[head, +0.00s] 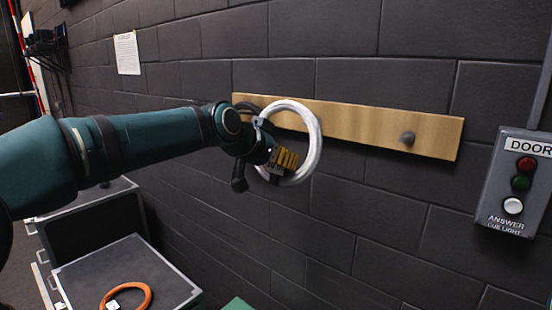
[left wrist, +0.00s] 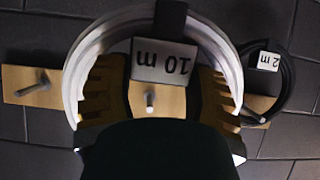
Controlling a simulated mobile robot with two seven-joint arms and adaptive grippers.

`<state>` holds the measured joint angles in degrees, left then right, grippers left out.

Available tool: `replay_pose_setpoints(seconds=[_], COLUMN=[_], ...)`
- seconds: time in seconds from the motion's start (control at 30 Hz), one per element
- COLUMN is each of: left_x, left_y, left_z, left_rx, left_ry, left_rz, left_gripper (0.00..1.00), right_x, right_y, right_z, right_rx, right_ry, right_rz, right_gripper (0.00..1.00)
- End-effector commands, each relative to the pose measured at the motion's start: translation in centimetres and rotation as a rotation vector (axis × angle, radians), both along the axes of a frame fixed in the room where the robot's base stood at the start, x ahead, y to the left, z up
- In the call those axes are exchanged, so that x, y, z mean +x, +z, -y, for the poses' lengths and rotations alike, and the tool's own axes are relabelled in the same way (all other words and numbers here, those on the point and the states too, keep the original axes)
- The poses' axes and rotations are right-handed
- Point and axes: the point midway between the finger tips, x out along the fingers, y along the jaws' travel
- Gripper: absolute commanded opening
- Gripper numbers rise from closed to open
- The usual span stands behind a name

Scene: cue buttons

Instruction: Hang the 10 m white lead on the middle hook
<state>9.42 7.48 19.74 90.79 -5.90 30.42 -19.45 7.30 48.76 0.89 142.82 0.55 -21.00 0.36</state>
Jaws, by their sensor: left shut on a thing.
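The white lead (head: 315,130) is a coiled ring with a black strap and a tag reading 10 m (left wrist: 165,62). My left gripper (head: 286,160) is shut on it and holds it upright in front of the wooden hook board (head: 355,121). In the left wrist view, which is upside down, the middle hook (left wrist: 150,101) shows inside the ring, between the fingers and below the tag. In the head view that hook is hidden behind the lead and gripper. I cannot tell whether the ring is around the hook or only in front of it. My right gripper is out of view.
A black lead tagged 2 m (left wrist: 284,85) hangs on the board's left end. The right-hand hook (head: 407,138) is bare. A grey door cue-light box (head: 516,180) is on the wall at right. An orange coil (head: 145,295) lies on a grey case (head: 125,268) below.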

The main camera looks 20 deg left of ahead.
Motion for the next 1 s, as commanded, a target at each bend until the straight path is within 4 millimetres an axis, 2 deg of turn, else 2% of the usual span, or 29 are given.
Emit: replay_pose_setpoints(seconds=[1.0], left_x=[4.5], left_y=[-0.1], left_z=[1.9], left_rx=[-0.002], left_ry=[0.000], left_rz=[0.005], left_gripper=[0.14], right_x=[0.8], right_y=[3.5], right_z=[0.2], right_rx=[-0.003], right_ry=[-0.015], right_rz=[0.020], right_gripper=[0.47])
